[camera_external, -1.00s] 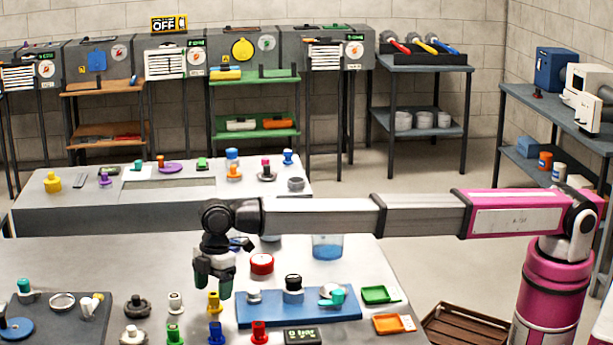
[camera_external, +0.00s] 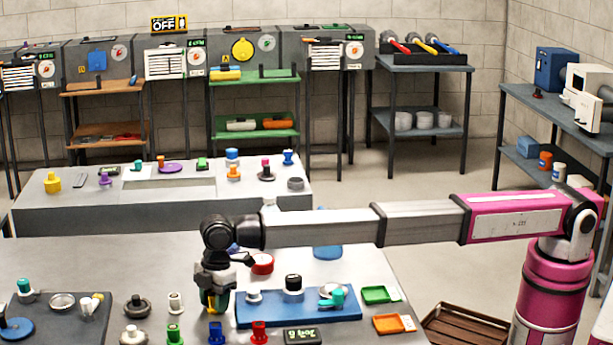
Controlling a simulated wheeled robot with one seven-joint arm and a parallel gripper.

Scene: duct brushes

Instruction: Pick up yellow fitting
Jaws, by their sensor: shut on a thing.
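The yellow fitting (camera_external: 212,302) stands on the near table among a group of small coloured fittings. My gripper (camera_external: 215,298) points straight down over it and is shut on it. The fingers hide most of the fitting; only bits of yellow show between and below them. I cannot tell whether its base still touches the table.
A blue fitting (camera_external: 216,334), a red one (camera_external: 259,332), a green one (camera_external: 174,334) and a white one (camera_external: 175,303) stand close by. A blue tray (camera_external: 265,313) with parts lies just right. A red round part (camera_external: 262,264) sits behind.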

